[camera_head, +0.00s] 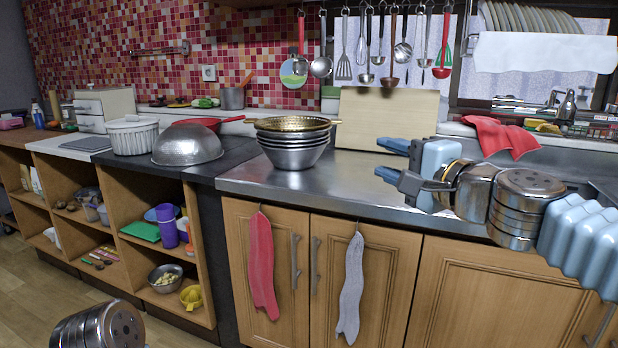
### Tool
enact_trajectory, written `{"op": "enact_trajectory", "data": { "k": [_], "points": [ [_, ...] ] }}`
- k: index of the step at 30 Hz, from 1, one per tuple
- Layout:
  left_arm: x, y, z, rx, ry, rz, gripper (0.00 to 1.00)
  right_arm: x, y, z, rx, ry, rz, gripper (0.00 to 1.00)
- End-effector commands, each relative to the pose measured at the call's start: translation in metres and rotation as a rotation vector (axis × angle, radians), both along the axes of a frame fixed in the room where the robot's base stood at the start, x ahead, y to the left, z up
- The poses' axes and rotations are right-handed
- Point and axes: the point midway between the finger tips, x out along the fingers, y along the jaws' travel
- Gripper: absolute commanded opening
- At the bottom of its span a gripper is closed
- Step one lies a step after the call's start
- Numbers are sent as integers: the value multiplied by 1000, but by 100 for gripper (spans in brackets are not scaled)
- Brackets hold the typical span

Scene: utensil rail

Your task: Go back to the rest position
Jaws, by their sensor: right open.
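My right gripper (384,160) reaches in from the right over the steel counter (340,180). Its two dark blue fingers are apart with nothing between them. It is in front of the leaning wooden cutting board (388,115) and below the hanging utensils. Only a metal link of my left arm shows at the bottom left; my left gripper is outside the picture.
A stack of metal bowls (292,154) with a golden strainer (290,123) stands on the counter left of the gripper. An upturned colander (187,146) is further left. A red cloth (500,136) hangs at the back right. The counter between bowls and gripper is clear.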

Motion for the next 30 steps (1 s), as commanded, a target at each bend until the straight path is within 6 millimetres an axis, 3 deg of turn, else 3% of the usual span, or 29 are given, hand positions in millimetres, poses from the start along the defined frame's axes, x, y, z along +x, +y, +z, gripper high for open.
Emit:
{"op": "enact_trajectory", "data": {
  "k": [11,17,23,26,30],
  "points": [
    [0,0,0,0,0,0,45,23,4,-50,-87,69,-18,40],
    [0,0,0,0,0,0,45,41,7,-101,-172,136,-28,40],
    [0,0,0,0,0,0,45,60,8,-182,-309,236,-31,40],
    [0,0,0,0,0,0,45,66,7,-244,-413,309,-19,40],
    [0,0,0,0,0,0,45,60,4,-352,-590,428,32,40]
  ]
}}
